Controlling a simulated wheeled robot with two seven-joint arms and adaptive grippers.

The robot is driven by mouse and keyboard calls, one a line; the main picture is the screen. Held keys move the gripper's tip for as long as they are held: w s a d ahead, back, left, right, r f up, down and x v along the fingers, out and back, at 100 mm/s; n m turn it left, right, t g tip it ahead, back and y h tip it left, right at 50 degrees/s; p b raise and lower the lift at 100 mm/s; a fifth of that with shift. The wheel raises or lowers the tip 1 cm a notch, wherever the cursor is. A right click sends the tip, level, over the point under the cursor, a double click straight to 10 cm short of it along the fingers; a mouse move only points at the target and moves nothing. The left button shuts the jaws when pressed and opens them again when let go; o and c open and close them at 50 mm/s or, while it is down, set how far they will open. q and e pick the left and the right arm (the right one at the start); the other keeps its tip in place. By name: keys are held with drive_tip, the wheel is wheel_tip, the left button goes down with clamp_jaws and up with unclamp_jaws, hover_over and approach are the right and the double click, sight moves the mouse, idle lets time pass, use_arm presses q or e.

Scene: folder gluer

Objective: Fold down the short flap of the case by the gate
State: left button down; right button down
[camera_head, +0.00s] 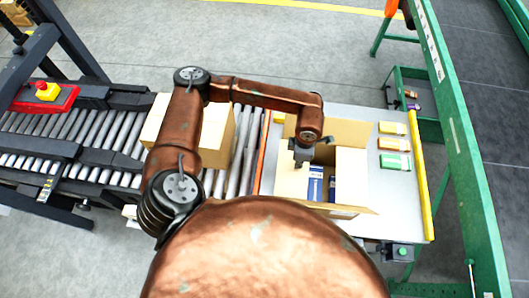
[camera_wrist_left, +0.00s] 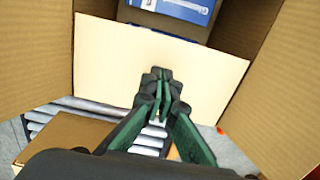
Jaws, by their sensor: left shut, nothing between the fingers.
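The open cardboard case (camera_head: 348,180) stands on the pale table just right of the orange gate strip (camera_head: 266,150). Blue-and-white boxes (camera_head: 315,184) show inside it, and a blue box shows in the left wrist view (camera_wrist_left: 180,10). The pale short flap (camera_head: 288,182) is on the case's left side, leaning over part of the opening; it spans the middle of the left wrist view (camera_wrist_left: 110,60). My left gripper (camera_head: 301,160) is shut and empty at this flap; its fingertips (camera_wrist_left: 161,74) overlap the flap's face. I cannot tell whether they touch. My right gripper is out of view.
Another cardboard case (camera_head: 215,145) sits on the roller conveyor (camera_head: 100,130) at left. Small yellow and green cartons (camera_head: 394,161) lie on the table's right side, beside a yellow rail (camera_head: 421,180). A green frame (camera_head: 455,130) stands beyond.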

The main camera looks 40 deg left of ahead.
use_arm(q)
drive_tip(key=shift+w+d+f, duration=0.15)
drive_tip(key=shift+f, duration=0.3)
drive_tip(key=shift+r, duration=0.1)
drive_tip(key=shift+r, duration=0.15)
wheel_tip(320, 180, up, 9)
drive_tip(key=p, duration=0.4)
idle(0.3)
